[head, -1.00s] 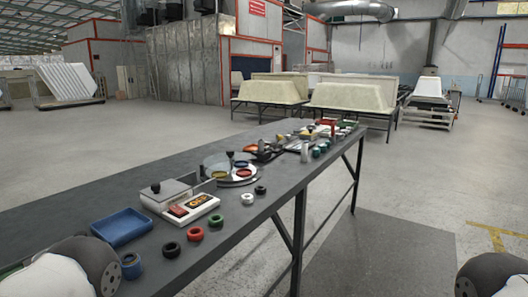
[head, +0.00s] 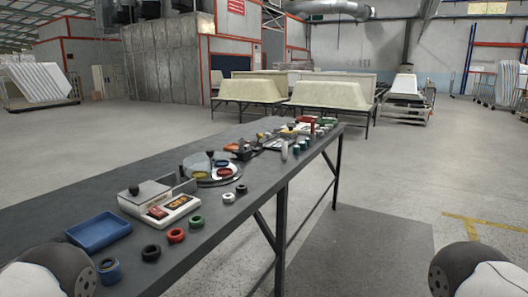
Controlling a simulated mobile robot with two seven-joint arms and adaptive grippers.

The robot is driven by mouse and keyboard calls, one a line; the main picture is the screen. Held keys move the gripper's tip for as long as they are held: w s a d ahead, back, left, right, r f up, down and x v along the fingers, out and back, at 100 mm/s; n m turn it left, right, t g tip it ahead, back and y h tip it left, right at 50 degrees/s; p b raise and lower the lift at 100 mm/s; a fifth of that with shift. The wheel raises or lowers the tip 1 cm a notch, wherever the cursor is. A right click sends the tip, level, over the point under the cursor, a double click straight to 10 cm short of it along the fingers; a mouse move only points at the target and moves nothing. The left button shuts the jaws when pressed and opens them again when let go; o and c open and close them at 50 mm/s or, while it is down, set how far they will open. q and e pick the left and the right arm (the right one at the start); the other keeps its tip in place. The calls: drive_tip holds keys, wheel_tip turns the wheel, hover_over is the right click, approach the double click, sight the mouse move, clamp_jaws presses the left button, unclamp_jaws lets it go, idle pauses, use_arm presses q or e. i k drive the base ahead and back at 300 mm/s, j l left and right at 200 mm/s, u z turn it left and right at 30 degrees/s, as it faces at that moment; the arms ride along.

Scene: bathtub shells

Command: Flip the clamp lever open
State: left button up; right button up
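A long dark grey work table (head: 60,208) runs from the lower left toward the middle of the head view. I cannot clearly make out the clamp lever. Small items crowd the table's far end, among them an upright red piece (head: 312,124) and an orange-red piece (head: 232,147) beside dark hardware, too small to identify. Neither gripper is in view. Only rounded parts of my arms show at the lower left and lower right corners.
Pale tub shells (head: 250,89) stand behind. The floor at right (head: 390,180) is open.

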sight(260, 135)
drive_tip(key=u, duration=4.1)
drive_tip(key=z, duration=4.1)
drive_tip(key=i+l, duration=0.35)
drive_tip(key=i+l+u, duration=0.15)
drive_tip(key=i+l, duration=0.2)
drive_tip(key=l, duration=0.2)
drive_tip(key=i+l, duration=0.3)
drive_tip(key=l, duration=0.15)
